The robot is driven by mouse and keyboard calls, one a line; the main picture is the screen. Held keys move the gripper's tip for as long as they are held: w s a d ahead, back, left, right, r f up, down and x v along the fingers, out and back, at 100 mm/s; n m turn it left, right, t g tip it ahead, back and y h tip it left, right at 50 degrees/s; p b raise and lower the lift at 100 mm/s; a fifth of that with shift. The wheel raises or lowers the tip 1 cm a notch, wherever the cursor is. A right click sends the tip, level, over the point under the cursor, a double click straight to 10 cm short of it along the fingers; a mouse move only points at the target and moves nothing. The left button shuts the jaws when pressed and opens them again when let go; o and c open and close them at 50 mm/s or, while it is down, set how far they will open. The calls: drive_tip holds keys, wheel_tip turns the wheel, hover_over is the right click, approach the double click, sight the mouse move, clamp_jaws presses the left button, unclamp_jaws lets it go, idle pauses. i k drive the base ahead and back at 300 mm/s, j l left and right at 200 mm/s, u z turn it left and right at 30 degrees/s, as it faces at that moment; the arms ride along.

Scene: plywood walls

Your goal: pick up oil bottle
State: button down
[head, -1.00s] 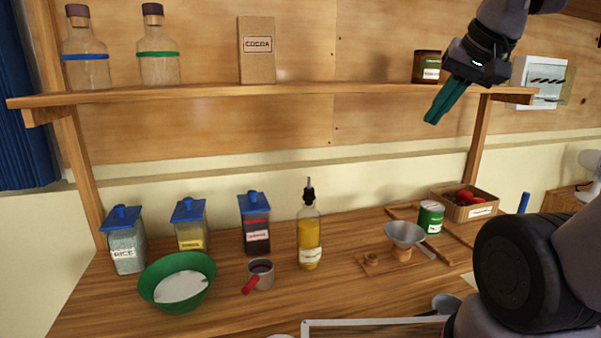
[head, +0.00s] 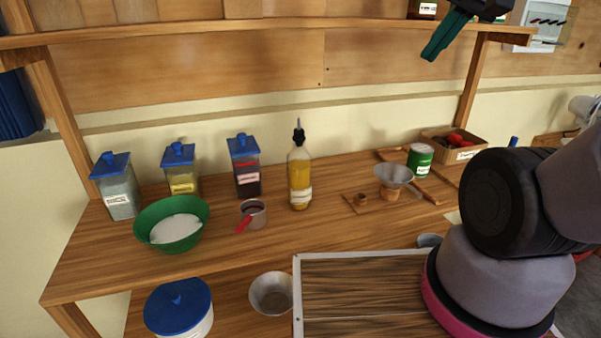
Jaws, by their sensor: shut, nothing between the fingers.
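The oil bottle (head: 300,178) stands upright on the wooden counter, near the middle of the head view. It is clear glass with yellow oil, a pale label and a black pourer top. My gripper (head: 431,54) is at the top right, near the shelf's front edge, well above and to the right of the bottle. Its teal fingers point down and left, shut and empty. The upper part of the gripper is cut off by the top of the picture.
Left of the bottle are a metal cup (head: 254,214) with a red handle, a green bowl (head: 172,224) and blue-lidded jars (head: 245,167). Right of it stand a funnel (head: 394,177), a green can (head: 420,161) and a box (head: 452,146). The shelf (head: 230,33) overhangs the counter.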

sight(299, 160)
drive_tip(key=u, duration=0.95)
drive_tip(key=k+j+u, duration=0.1)
drive_tip(key=k, duration=1.15)
drive_tip(key=i+j, duration=0.2)
drive_tip(key=i, duration=0.25)
